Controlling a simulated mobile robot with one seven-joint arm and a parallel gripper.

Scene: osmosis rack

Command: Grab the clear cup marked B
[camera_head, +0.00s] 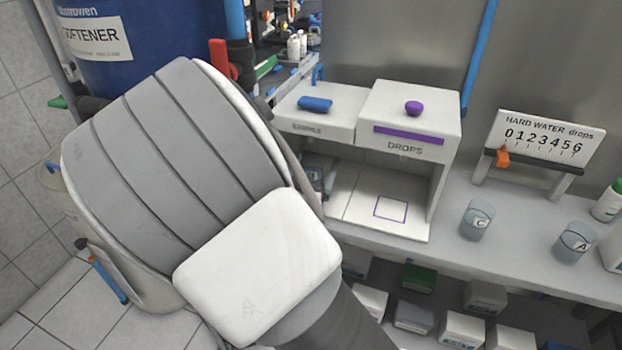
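No cup with a readable B shows in the head view. Two clear grey cups stand on the counter: one marked C (476,220) right of the dispenser, and one marked A (573,243) farther right. My arm covers the left part of the view and hides the left side of the dispenser. A small dark grey part shows at my arm's right edge, by the left bay. It may belong to my gripper, but I cannot make out fingers or anything held.
The white dispenser (407,120) has a purple knob, a DROPS label and a purple square outline on its bay floor. A hard water drops scale (545,140) stands behind the cups. Boxes fill the shelf below. The counter (520,225) is clear between the two cups.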

